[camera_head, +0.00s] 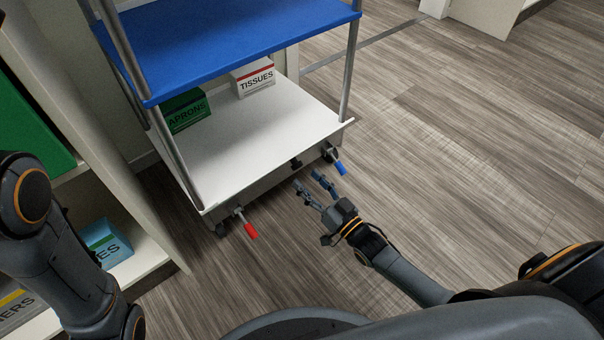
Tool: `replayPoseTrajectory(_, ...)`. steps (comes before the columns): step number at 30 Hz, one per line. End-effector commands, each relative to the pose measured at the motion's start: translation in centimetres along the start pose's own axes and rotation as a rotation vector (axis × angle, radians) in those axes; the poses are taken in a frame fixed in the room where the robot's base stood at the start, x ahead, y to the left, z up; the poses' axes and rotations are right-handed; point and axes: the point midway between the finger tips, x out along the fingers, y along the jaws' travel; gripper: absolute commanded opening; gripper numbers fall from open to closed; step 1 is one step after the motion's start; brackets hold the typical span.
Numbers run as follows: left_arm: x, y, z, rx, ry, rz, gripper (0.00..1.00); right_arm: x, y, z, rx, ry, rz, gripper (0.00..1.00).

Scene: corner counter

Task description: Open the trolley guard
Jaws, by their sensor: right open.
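The trolley has a blue upper shelf (230,40), a white lower shelf (250,128) and grey metal posts. A low grey front panel (265,180) runs along the lower shelf's near edge, with a small black knob (296,162) on it; this may be the guard. My right gripper (308,183) is open and empty, in front of the panel and just below the knob in the picture. It looks apart from the knob. My left arm comes in at the left edge, but its gripper is out of view.
A red-tipped lever (250,231) and a blue-tipped lever (340,168) stick out low at the trolley's front corners. A green aprons box (187,112) and a tissues box (254,78) stand on the lower shelf. Shelving (150,245) is close on the left. Floor at right is clear.

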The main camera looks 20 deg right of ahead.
Motion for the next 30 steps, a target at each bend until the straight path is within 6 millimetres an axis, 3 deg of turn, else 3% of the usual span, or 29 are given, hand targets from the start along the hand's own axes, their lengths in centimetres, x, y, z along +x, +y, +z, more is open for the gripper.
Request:
replayPoseTrajectory(6, 0.0, 0.0, 0.0, -0.001, -0.001, -0.001, 0.00, -4.9, 0.0, 0.2, 0.000, -0.005, 0.001, 0.52)
replayPoseTrajectory(12, 0.0, 0.0, 0.1, -0.001, -0.001, -0.001, 0.00, -7.4, 0.0, 0.1, 0.000, -0.004, 0.000, 0.52)
replayPoseTrajectory(30, 0.0, 0.0, 0.1, -0.001, -0.002, -0.001, 0.00, -8.1, 0.0, 0.1, 0.000, -0.002, 0.000, 0.52)
